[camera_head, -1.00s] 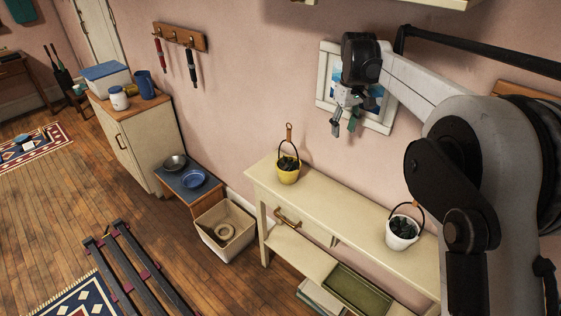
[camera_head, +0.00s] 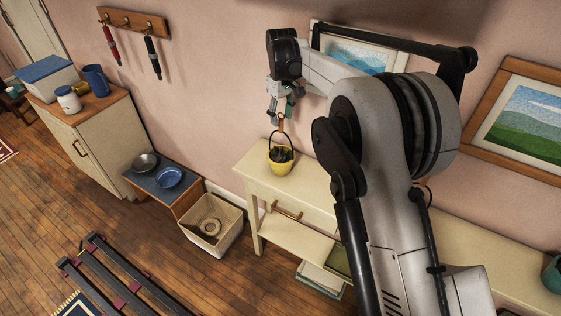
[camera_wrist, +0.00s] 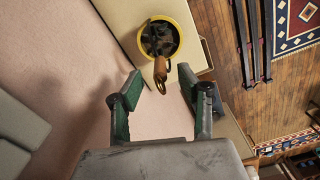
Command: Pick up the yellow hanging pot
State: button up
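The yellow hanging pot (camera_head: 281,163) stands upright on the left end of the cream console table (camera_head: 250,166). It holds dark contents and has a dark looped handle with a brown grip piece on top. My gripper (camera_head: 280,117) is just above that handle in the head view, pointing down. In the wrist view the yellow pot (camera_wrist: 160,38) is at the top centre, and its brown handle top (camera_wrist: 161,70) reaches toward my open, empty gripper (camera_wrist: 168,80). The handle top lies just ahead of the fingertips; I cannot tell whether anything touches.
A framed landscape (camera_head: 355,50) hangs on the wall behind my arm. Left of the table are a bin (camera_head: 222,238) and a low stand with a blue bowl (camera_head: 169,178). A teal pot (camera_head: 552,275) is at the far right. My arm hides the table's middle.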

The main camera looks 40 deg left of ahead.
jog(key=shift+f, duration=1.3)
jog(key=shift+c, duration=0.4)
grip_shut()
